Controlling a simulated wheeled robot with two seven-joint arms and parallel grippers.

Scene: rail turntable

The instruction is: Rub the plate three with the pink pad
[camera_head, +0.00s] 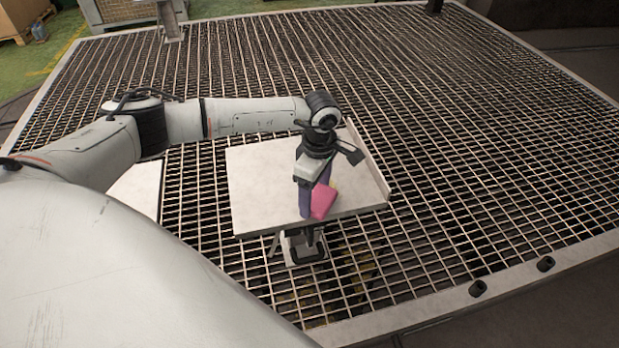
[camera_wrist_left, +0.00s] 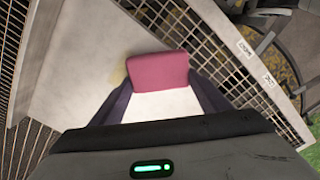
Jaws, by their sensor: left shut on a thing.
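The pink pad (camera_head: 323,201) is between the purple fingers of my left gripper (camera_head: 316,205), which is shut on it. The wrist view shows the pad (camera_wrist_left: 158,74) spanning the two fingertips. The pad is low over a white square plate (camera_head: 262,180), near its front edge; I cannot tell whether it touches the surface. The plate fills much of the wrist view (camera_wrist_left: 85,60). A faint yellowish mark (camera_wrist_left: 118,76) shows on it just left of the pad. I cannot read a number that names this plate. My right gripper is not in view.
The plate has a raised rim (camera_head: 368,160) on its right side and stands on a support (camera_head: 303,248) above a metal grating (camera_head: 470,150). Another pale panel (camera_head: 140,186) lies left, partly behind my arm. Two small labels (camera_wrist_left: 243,48) show on a pale strip.

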